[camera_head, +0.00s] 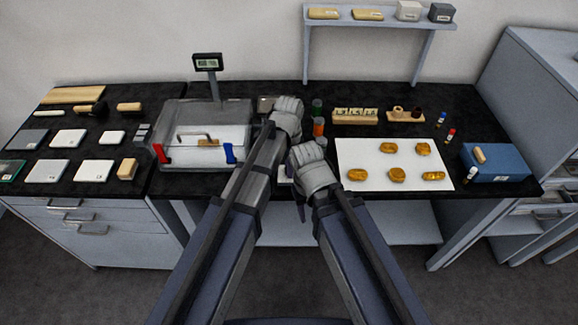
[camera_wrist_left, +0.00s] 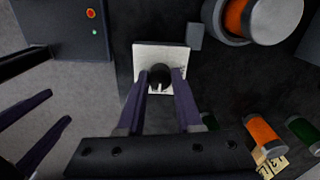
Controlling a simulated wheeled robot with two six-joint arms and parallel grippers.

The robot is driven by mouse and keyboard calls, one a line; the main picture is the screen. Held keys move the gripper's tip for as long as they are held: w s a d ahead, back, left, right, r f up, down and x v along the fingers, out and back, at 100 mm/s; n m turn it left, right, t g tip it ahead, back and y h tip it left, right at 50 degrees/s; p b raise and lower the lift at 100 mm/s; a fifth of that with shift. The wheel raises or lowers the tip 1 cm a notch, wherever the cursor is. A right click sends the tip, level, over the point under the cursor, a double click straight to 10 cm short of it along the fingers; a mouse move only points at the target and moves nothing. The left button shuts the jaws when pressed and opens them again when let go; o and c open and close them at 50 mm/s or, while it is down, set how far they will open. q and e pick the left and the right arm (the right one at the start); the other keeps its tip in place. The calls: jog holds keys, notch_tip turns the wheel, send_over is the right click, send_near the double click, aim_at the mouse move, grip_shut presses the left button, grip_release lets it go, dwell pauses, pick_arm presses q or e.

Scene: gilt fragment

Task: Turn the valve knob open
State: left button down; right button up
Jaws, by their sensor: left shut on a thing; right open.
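The valve knob (camera_wrist_left: 159,78) is a small round black knob on a square white plate (camera_wrist_left: 145,57), seen in the left wrist view. My left gripper (camera_wrist_left: 162,80) is shut on it, with one finger on each side. In the head view my left gripper (camera_head: 288,106) is over the back middle of the bench and hides the knob. My right gripper (camera_head: 306,157) is lower, nearer the bench's front edge, open and apart from the knob. Two dark finger-like bars at the left of the wrist view look like my right gripper's fingers.
A clear box (camera_head: 175,112) with red and blue handles stands left of my arms. Green and orange jars (camera_head: 318,127) stand close right of my left gripper. A white sheet (camera_head: 358,153) with several gold pieces and a blue box (camera_head: 495,165) lie further right.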

pick_arm(q)
jog(key=c, duration=0.6)
grip_release()
jog(key=shift+o, duration=0.2)
notch_tip(320, 180, up, 8)
jog(key=p, duration=0.8)
jog(key=shift+f, duration=0.1)
